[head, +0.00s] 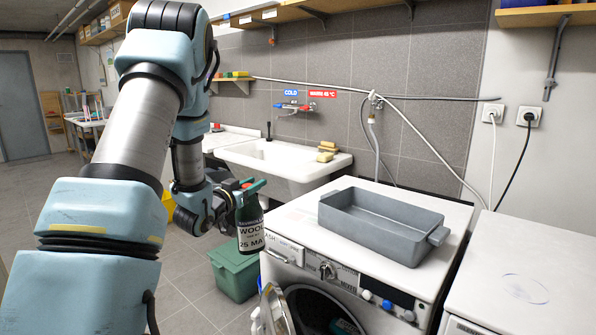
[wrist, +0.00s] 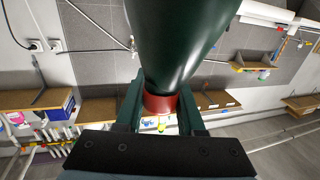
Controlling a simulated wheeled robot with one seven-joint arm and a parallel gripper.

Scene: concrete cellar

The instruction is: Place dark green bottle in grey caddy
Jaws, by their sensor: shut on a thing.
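The dark green bottle (head: 249,212) hangs upright with a white label in the head view. My gripper (head: 249,186) is shut on its neck at the top. In the wrist view the bottle (wrist: 182,40) fills the upper middle, and my gripper's fingers (wrist: 160,104) stand either side of its red neck. The grey caddy (head: 365,238) is an open oblong tub with end handles, on top of the washing machine. It is right of the bottle and apart from it. The caddy's floor shows no contents in the part I can see.
The washing machine (head: 440,205) has its round door (head: 274,312) hanging open below. A white sink (head: 285,168) stands behind, with yellow sponges (head: 326,152) on its edge. A green crate (head: 235,272) sits on the floor. Another white appliance (head: 525,285) is at right.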

